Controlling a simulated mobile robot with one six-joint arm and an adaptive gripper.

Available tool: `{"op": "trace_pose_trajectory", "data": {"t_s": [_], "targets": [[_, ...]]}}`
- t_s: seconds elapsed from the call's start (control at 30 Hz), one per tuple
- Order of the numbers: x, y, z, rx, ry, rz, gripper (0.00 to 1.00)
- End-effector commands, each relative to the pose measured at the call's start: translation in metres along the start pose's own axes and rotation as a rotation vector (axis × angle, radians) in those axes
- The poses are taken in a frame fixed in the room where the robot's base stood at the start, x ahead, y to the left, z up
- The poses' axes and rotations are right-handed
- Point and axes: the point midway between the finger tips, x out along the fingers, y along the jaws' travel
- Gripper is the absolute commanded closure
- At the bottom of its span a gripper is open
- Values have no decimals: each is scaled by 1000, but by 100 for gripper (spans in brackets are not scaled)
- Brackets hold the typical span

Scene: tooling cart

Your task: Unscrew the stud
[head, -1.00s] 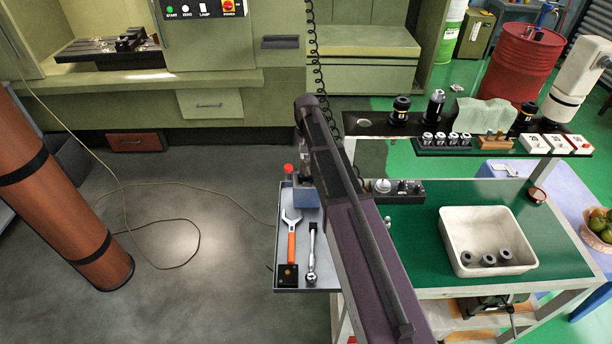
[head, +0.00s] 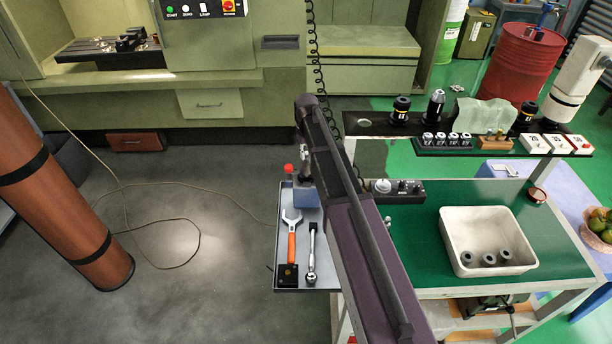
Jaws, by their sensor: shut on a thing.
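A blue block (head: 306,197) stands at the back right of a grey tray (head: 283,228) on the left side of the cart. My gripper (head: 304,178) is just above the block, mostly hidden behind my own dark arm. It is shut on the stud at the block's top. The stud itself is too small and covered to make out, so I cannot tell how far it sits in the block.
The tray also holds an adjustable wrench (head: 291,236) with an orange handle, a ratchet (head: 312,255) and a small black block (head: 287,276). A red-topped item (head: 288,169) stands close left of my gripper. On the green cart top is a white bin (head: 450,235) with black rings.

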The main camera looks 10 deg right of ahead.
Motion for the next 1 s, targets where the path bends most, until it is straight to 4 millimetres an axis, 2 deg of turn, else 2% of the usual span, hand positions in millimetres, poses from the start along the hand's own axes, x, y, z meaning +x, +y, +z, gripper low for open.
{"op": "trace_pose_trajectory", "data": {"t_s": [0.23, 0.77, 1.0], "targets": [[0, 0, 0, -150, 0, -1, 100], [0, 0, 0, -205, 0, -1, 100], [0, 0, 0, -373, 0, 0, 100]]}}
